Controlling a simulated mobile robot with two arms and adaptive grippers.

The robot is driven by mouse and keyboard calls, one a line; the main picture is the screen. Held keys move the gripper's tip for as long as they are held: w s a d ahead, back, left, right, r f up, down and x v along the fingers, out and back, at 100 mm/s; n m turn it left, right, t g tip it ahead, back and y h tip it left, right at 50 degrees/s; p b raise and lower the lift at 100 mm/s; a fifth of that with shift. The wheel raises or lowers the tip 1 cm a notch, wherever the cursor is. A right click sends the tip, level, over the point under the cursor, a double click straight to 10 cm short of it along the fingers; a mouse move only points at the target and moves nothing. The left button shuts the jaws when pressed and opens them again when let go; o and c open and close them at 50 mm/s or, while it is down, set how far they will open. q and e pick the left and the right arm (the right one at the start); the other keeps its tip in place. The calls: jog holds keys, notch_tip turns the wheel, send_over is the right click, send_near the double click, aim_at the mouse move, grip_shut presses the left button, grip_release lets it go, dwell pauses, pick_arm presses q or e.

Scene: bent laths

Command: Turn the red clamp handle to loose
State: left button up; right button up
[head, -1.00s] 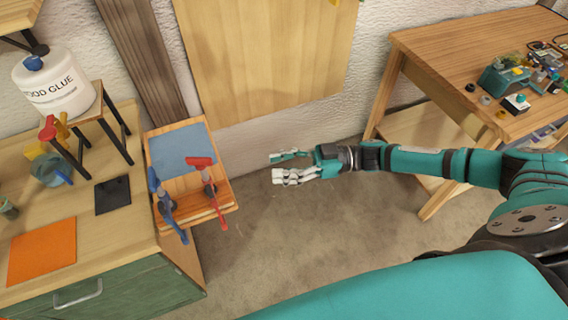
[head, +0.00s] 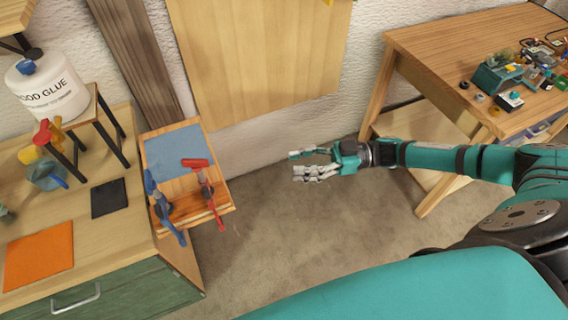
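The red clamp (head: 209,195) sits on a small wooden stand at the right end of the green workbench. Its red handle (head: 195,163) lies roughly level across the top, and its lower red end hangs past the stand's front edge. A blue clamp (head: 163,207) is beside it on the left. My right gripper (head: 296,164) is to the right of the red clamp, over the floor, well apart from it. Its two fingers are spread, with nothing between them. My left gripper is not in view.
The wooden stand (head: 222,198) carries a blue-grey pad (head: 174,150). A wood glue jug (head: 47,92) stands on a small rack at left. A wooden table (head: 440,58) with small parts is at right. Open floor lies between stand and table.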

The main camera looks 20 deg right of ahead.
jog(key=v, duration=0.7)
dwell(0.3)
jog(key=m+t+h+b, duration=0.1)
jog(key=m+t+b, duration=0.15)
jog(key=b, duration=0.75)
send_near(194, 159)
jog(key=shift+t, duration=0.35)
jog(key=p+x, duration=0.2)
jog(key=x, duration=0.2)
jog(key=p+x, duration=0.2)
jog(key=x, duration=0.2)
jog(key=shift+s+a+f+p, duration=0.1)
jog(key=shift+a+f+p, duration=0.1)
jog(key=shift+a+p, duration=0.25)
jog(key=shift+w+a, duration=0.3)
jog(key=shift+a, duration=0.3)
jog(key=shift+f, duration=0.1)
jog(key=shift+c, duration=0.4)
